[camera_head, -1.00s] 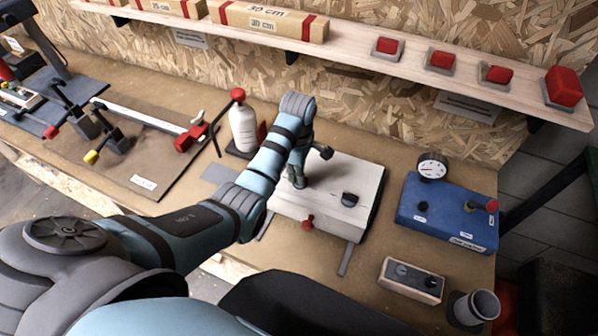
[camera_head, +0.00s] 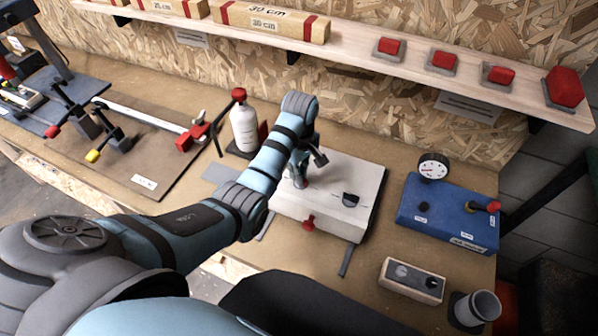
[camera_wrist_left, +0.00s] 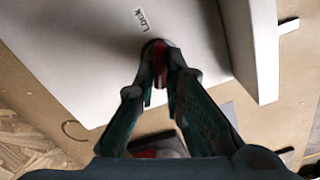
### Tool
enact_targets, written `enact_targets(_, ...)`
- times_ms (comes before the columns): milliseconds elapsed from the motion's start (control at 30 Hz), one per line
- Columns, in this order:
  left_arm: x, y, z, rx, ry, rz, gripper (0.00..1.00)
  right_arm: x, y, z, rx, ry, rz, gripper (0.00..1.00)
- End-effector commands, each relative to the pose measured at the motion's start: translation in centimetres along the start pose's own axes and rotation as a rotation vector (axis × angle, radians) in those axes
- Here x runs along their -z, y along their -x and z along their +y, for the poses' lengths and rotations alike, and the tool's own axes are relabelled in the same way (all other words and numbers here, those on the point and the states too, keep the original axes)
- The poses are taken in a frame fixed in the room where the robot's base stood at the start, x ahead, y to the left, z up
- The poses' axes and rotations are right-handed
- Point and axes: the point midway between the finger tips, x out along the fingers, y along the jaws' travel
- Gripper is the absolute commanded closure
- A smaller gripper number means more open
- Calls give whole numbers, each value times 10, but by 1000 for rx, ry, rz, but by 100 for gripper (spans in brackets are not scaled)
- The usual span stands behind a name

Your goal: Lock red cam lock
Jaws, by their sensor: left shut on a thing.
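A red cam lock (camera_wrist_left: 159,62) sits on the pale face of a white box (camera_head: 343,170). In the left wrist view my left gripper (camera_wrist_left: 160,80) is shut on it, with a fingertip on each side. The printed word "Lock" (camera_wrist_left: 141,20) is on the box near the cam. In the head view my left gripper (camera_head: 301,184) reaches down onto the box top and a bit of red shows at its tips. The fingers hide most of the cam there. My right gripper is not in view.
A red knob (camera_head: 308,222) sticks out of the box's front. A half-dark round part (camera_head: 350,200) is on its top. A white bottle (camera_head: 243,125) stands left of my arm. A blue gauge unit (camera_head: 445,217) is at the right, with a small switch box (camera_head: 411,281) before it.

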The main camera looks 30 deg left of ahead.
Motion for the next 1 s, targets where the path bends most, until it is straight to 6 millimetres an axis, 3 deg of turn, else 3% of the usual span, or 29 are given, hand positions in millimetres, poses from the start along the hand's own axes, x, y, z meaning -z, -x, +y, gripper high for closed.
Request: enact_targets(1000, -1, 3, 6, -5, -960, 7, 100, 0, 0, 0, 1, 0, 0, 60)
